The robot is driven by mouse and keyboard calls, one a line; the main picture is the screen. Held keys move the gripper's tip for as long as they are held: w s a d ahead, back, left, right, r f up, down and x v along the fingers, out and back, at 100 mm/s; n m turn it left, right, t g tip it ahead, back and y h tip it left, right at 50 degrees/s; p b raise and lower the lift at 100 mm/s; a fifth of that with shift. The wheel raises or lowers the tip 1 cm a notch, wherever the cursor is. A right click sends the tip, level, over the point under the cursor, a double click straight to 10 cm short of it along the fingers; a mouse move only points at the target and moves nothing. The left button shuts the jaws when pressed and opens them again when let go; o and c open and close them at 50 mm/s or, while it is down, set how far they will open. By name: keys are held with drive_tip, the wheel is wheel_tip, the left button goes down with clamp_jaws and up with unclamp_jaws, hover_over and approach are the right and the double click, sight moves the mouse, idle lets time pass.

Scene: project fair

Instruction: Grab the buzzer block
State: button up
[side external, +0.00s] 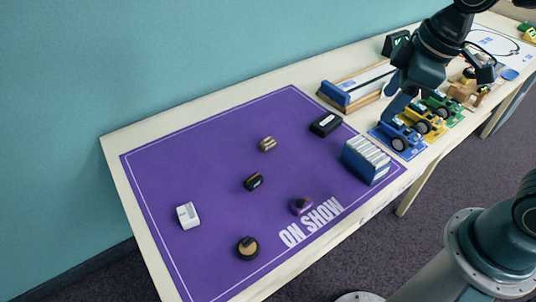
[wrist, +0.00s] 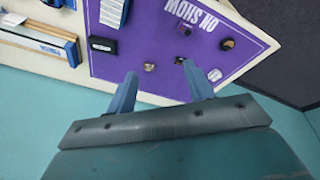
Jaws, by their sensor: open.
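Several small items lie on the purple mat (side external: 215,185), and I cannot tell for certain which is the buzzer block. A round black and tan piece (side external: 247,248) is near the front edge, and a white block (side external: 187,215) is at the left. A dark block with an orange mark (side external: 253,181) is in the middle, a dark purple piece (side external: 302,205) beside the lettering, and a brownish striped piece (side external: 267,144) farther back. My gripper (side external: 392,108) is high at the right, apart from these. In the wrist view its fingers (wrist: 160,82) are open and empty.
A black box (side external: 325,124) and a box of upright white pieces (side external: 367,160) stand at the mat's right side. Toy vehicles (side external: 403,138) and a wooden-framed tray (side external: 357,85) are near my gripper. The left part of the mat is mostly clear.

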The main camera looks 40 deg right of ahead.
drive_tip(key=w+a+f+n+g, duration=0.2)
drive_tip(key=w+a+f+n, duration=0.35)
drive_tip(key=f, duration=0.25)
drive_tip(key=n+g, duration=0.1)
drive_tip(key=n, duration=0.5)
hover_over(302, 200)
wheel_tip(302, 200, down, 11)
drive_tip(key=shift+w+m+h, duration=0.2)
drive_tip(key=shift+m+h, duration=0.05)
drive_tip(key=shift+h, duration=0.05)
drive_tip(key=shift+d+f, duration=0.1)
drive_tip(key=shift+f, duration=4.15)
drive_tip(key=shift+s+f, duration=0.2)
drive_tip(key=shift+f, duration=2.35)
drive_tip(key=c, duration=1.1)
